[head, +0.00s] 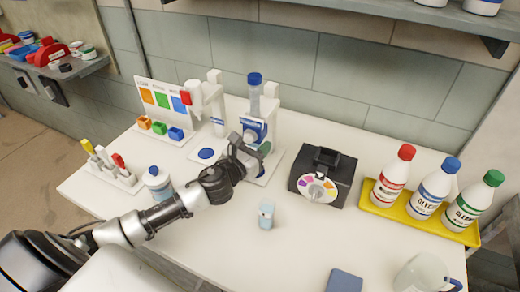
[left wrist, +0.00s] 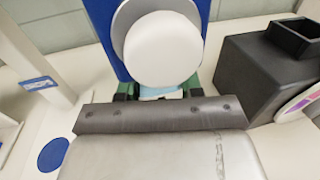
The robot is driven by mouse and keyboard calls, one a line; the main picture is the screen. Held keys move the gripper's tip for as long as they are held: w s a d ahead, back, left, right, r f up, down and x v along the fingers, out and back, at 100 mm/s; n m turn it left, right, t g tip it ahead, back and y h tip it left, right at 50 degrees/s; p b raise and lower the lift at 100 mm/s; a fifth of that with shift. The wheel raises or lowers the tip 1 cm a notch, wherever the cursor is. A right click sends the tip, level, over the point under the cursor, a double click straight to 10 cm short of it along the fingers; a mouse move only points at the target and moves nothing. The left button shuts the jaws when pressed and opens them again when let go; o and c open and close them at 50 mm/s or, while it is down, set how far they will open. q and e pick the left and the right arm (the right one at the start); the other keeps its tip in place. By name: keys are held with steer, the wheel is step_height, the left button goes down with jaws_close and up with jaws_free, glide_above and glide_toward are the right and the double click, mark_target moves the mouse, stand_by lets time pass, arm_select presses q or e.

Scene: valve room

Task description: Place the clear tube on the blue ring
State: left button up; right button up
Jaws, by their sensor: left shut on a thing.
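My left gripper (head: 262,150) is at the front of the white stand with the blue body (head: 256,126). In the left wrist view its fingers (left wrist: 160,92) are shut on a small pale-blue thing (left wrist: 158,93), mostly hidden below a white round knob (left wrist: 163,48); I cannot tell whether it is a clear tube. A small clear, pale-blue container (head: 266,215) stands upright on the table, apart from the gripper. A round blue mark (head: 206,154), possibly the blue ring, lies bare on the left stand's base; it also shows in the left wrist view (left wrist: 53,155). My right gripper is not in view.
A black device with a coloured dial (head: 325,175) stands right of the gripper. A yellow tray (head: 400,212) holds three bottles. A blue-capped bottle (head: 158,183) and a rack (head: 115,172) stand at the left. The front middle of the table is mostly clear.

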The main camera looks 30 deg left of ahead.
arm_select(q)
steer(key=shift+w+d, duration=0.1)
steer(key=shift+w, duration=0.35)
steer(key=shift+f, duration=0.3)
step_height(320, 180, down, 3)
steer(key=shift+r+b, duration=0.1)
steer(key=shift+b, duration=0.3)
steer(key=shift+f, duration=0.2)
steer(key=o, duration=0.9)
steer(key=shift+o, duration=0.2)
steer(key=shift+s+r, duration=0.15)
